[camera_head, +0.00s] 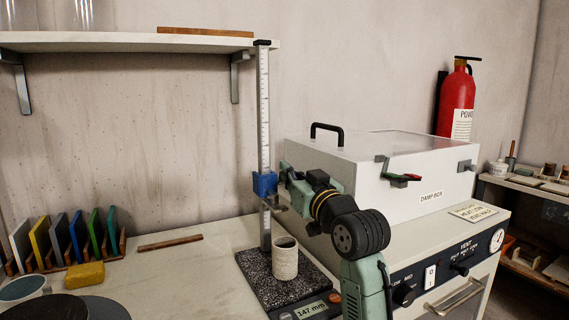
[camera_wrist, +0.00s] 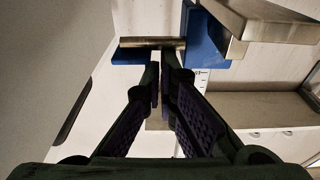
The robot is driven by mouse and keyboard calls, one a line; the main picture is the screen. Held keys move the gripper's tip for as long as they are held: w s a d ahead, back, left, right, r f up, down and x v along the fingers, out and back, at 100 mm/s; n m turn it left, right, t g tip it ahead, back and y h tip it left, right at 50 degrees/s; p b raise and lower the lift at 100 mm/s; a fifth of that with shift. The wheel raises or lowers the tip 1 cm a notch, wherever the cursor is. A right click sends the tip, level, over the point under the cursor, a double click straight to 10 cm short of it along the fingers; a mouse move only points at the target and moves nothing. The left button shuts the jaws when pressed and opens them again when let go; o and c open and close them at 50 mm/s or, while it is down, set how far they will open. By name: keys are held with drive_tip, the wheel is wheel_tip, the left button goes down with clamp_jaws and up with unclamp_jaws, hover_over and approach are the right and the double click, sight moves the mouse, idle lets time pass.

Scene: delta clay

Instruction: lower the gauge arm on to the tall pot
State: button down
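The height gauge has a tall white ruled post (camera_head: 264,110) with a blue slider (camera_head: 264,185) partway up. Its grey gauge arm (camera_head: 273,203) juts from the slider, above the speckled tall pot (camera_head: 285,258). A gap shows between arm and pot. The pot stands upright on the dark granite base. My gripper (camera_head: 284,174) is at the slider's right side. In the wrist view, my gripper (camera_wrist: 161,66) has its fingers nearly together, tips at a metal bar (camera_wrist: 150,43) beside the blue slider (camera_wrist: 206,38). I see nothing held between them; the exact contact is unclear.
The base's display (camera_head: 311,310) reads 147 mm. A white damp box (camera_head: 400,180) stands close to my arm on the right. A wall shelf (camera_head: 130,42) lies behind the post's top. Coloured tiles (camera_head: 77,238) and a yellow sponge (camera_head: 85,275) sit at the left.

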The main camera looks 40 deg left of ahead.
drive_tip(key=shift+f+b, duration=0.85)
drive_tip(key=shift+f, duration=1.2)
wheel_tip(320, 180, up, 5)
drive_tip(key=p, duration=0.4)
drive_tip(key=w+b+v, duration=0.1)
drive_tip(key=v, duration=0.9)
drive_tip(key=p+x, duration=0.4)
drive_tip(key=x, duration=0.6)
drive_tip(key=shift+s+d+f+p, duration=0.15)
drive_tip(key=shift+f+p, duration=0.1)
drive_tip(key=shift+f, duration=0.85)
drive_tip(key=shift+s+f+p, duration=0.15)
drive_tip(key=shift+f+p, duration=0.05)
drive_tip(key=shift+f, duration=0.9)
